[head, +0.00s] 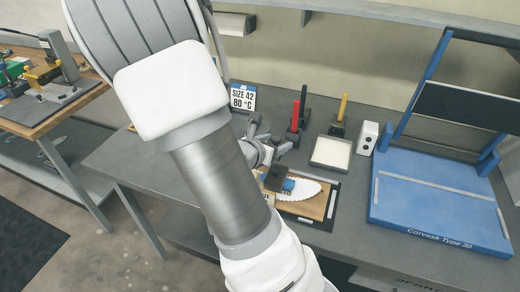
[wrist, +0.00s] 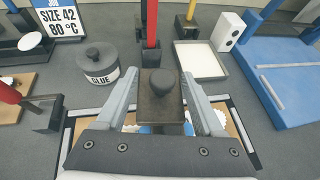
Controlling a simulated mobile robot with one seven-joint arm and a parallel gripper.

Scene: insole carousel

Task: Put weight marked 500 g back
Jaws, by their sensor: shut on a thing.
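My gripper (wrist: 158,78) is shut on a dark, squarish weight (wrist: 158,110) with a round knob on top; one finger lies along each side. No mark can be read on the weight. In the head view the dark weight (head: 274,178) shows below my gripper (head: 262,154), over a white insole (head: 307,188) with a blue piece (head: 289,184) near it. The insole lies on a brown sheet (head: 316,208) within a dark frame. Whether the weight touches what lies under it cannot be told. My arm hides part of the bench.
A grey glue pot (wrist: 98,62) stands left of my gripper. Red (head: 297,115) and yellow (head: 342,107) handles stand upright behind it. A pale square tray (head: 330,153), a white box (head: 368,137) and a large blue frame (head: 440,200) are to the right. A size sign (head: 242,98) stands behind.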

